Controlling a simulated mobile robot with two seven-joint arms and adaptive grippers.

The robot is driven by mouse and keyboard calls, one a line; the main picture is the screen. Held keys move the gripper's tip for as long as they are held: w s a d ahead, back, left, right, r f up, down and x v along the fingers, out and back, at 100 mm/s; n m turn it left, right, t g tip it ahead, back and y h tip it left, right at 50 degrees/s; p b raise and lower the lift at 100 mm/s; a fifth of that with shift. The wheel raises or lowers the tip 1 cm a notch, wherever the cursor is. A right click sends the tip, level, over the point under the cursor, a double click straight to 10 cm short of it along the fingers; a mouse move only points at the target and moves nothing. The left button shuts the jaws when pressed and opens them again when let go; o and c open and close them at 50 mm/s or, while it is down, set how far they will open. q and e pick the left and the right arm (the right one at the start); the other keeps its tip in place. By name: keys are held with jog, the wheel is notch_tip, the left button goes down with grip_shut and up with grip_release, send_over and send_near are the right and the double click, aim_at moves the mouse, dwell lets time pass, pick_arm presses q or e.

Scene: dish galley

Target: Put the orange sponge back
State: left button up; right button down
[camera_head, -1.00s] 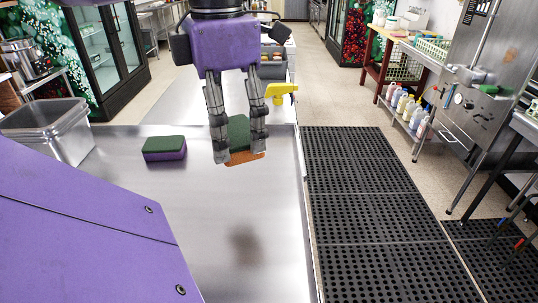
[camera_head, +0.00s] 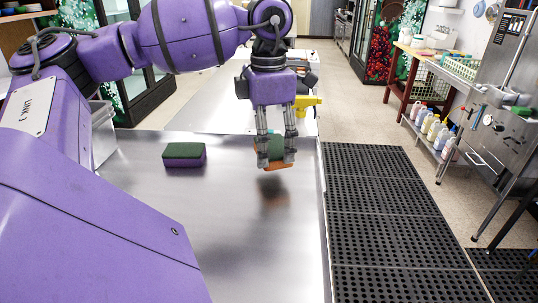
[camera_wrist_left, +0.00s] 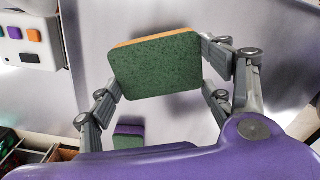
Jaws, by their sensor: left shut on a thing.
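The orange sponge, with a green scouring side, (camera_head: 276,148) is held between the fingers of my left gripper (camera_head: 275,160) in the head view. It hangs above the steel counter (camera_head: 255,235), with a blurred reflection below it. In the left wrist view the same sponge (camera_wrist_left: 158,67) shows its green face and a thin orange edge, gripped between the fingertips (camera_wrist_left: 160,72). A second sponge, purple with a green top, (camera_head: 184,155) lies on the counter to the left; it also shows in the wrist view (camera_wrist_left: 128,136). My right gripper is not in view.
A yellow spray bottle (camera_head: 307,101) stands behind my left gripper. A steel container (camera_head: 103,135) is at the counter's left, partly hidden by my arm. Black floor mats (camera_head: 385,210) lie right of the counter edge. The front counter area is clear.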

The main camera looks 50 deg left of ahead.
pick_arm(q)
jog(key=shift+w+a+f, duration=0.1)
jog(key=shift+w+f, duration=0.05)
jog(key=shift+f, duration=0.85)
jog(key=shift+w+a+f, duration=0.1)
jog(key=shift+f, duration=0.85)
jog(key=shift+f, duration=0.2)
jog(key=o, duration=1.1)
notch_tip(320, 180, up, 12)
jog(key=shift+r+b, duration=0.2)
jog(key=shift+b, duration=0.15)
